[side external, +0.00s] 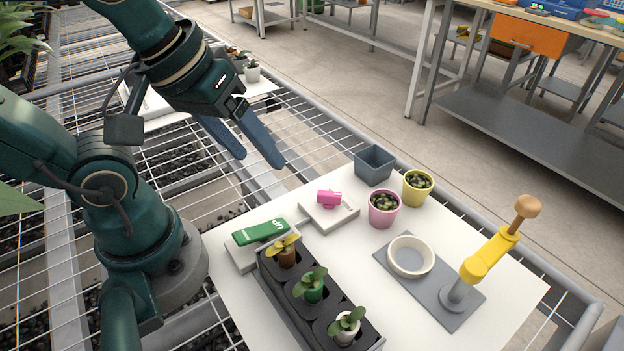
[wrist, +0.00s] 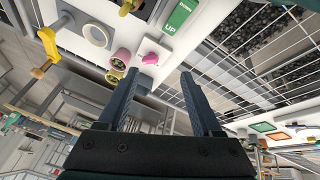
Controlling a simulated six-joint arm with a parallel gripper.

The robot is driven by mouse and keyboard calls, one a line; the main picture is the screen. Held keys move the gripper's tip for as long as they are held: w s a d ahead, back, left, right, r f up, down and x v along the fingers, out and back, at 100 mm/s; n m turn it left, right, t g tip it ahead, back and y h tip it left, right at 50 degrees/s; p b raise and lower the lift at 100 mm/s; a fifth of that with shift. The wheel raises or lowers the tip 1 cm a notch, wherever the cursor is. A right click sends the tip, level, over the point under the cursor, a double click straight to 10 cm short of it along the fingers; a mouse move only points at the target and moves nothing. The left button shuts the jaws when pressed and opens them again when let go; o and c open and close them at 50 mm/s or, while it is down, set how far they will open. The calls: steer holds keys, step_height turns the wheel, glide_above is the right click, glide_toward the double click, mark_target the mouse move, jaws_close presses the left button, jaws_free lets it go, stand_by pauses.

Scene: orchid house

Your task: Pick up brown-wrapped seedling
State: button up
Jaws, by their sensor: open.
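The brown-wrapped seedling (side external: 288,258), with yellow leaves, stands upright in the back cell of a dark tray (side external: 300,315). A green-wrapped seedling (side external: 313,292) and a white-wrapped seedling (side external: 346,336) stand in the other cells, nearer the side camera. My gripper (side external: 259,160) is open and empty, high above and behind the tray, apart from everything. In the wrist view my gripper (wrist: 159,75) shows two spread fingers with nothing between them. Yellow leaves (wrist: 126,8), seemingly those of the brown-wrapped seedling, show at the top edge there; the wrap cannot be made out.
A green UP/DOWN rocker (side external: 260,231) sits close beside the tray. A pink item (side external: 329,198) lies on a white block. Pink (side external: 383,211) and yellow (side external: 417,190) pots and a grey bin (side external: 374,167) stand behind. A yellow lever stand (side external: 488,256) and white bowl (side external: 410,269) are at right.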

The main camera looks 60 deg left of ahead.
mark_target(285, 246)
steer(key=d+f+n+g, duration=0.1)
steer(key=d, duration=0.1)
steer(key=d+f+n+g, duration=0.1)
steer(key=d+n+g, duration=0.1)
steer(key=d, duration=0.1)
steer(key=d+f+n+g, duration=0.1)
steer(key=d, duration=0.1)
steer(key=shift+s+d+f+g, duration=0.1)
steer(key=shift+d+f+g, duration=0.2)
steer(key=shift+g, duration=0.1)
steer(key=shift+s+d+f, duration=0.2)
steer(key=shift+s+f, duration=0.05)
steer(key=shift+f, duration=2.55)
jaws_close()
